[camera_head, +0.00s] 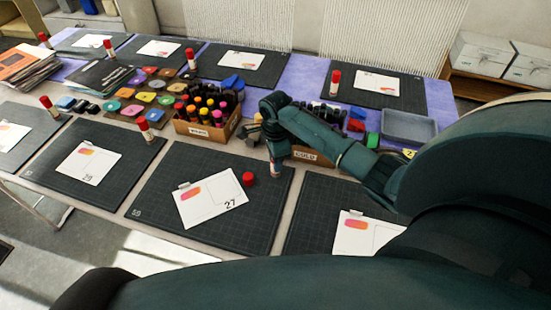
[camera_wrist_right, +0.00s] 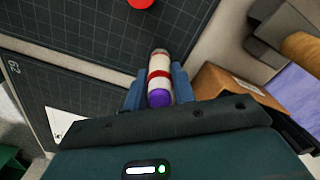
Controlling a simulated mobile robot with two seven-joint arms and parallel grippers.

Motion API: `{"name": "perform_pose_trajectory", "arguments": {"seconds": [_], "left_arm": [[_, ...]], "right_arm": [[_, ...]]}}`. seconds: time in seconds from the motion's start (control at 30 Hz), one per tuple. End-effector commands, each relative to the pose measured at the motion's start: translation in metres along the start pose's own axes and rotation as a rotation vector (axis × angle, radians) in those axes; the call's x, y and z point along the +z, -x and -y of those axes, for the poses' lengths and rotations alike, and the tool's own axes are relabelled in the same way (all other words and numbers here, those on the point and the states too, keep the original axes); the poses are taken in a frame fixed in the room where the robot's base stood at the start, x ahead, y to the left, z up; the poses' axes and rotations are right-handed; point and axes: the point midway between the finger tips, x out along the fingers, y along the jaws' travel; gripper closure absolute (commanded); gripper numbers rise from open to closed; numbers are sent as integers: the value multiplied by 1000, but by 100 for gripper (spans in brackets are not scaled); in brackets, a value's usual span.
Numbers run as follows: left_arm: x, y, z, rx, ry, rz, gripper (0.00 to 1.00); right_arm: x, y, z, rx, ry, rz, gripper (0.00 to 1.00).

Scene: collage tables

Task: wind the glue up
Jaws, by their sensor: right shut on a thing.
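My right gripper (camera_head: 275,155) is shut on a glue stick (camera_head: 275,170) at the right side of the middle grid mat (camera_head: 160,205). In the right wrist view, the glue stick (camera_wrist_right: 160,78) sits between the two blue-grey fingers, with a white body, a red band and a purple end towards the camera. Its red cap (camera_head: 248,179) is off and lies on the mat left of the gripper; it also shows at the top of the wrist view (camera_wrist_right: 140,3). A white card (camera_head: 208,198) marked 27 lies on this mat. My left gripper is not in view.
A wooden box of markers (camera_head: 207,131) stands behind the mat. Another labelled box (camera_head: 308,156) is close behind the right gripper. A grey tray (camera_head: 408,127) stands farther right. Other mats carry cards and capped glue sticks. The near left of the middle mat is clear.

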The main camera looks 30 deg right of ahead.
Motion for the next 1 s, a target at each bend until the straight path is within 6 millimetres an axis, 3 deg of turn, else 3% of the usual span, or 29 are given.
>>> {"name": "perform_pose_trajectory", "arguments": {"seconds": [0.13,0.17,0.43,0.6,0.9,1.0], "left_arm": [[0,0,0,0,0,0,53],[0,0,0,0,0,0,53],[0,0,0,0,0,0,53],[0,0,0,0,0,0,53],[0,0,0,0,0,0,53],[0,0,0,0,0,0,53]], "right_arm": [[0,0,0,1,0,-1,93],[0,0,0,1,0,-1,72],[0,0,0,0,0,-1,50],[0,0,0,-1,0,0,49],[0,1,0,-1,0,0,24],[0,1,0,-1,0,0,24]]}}
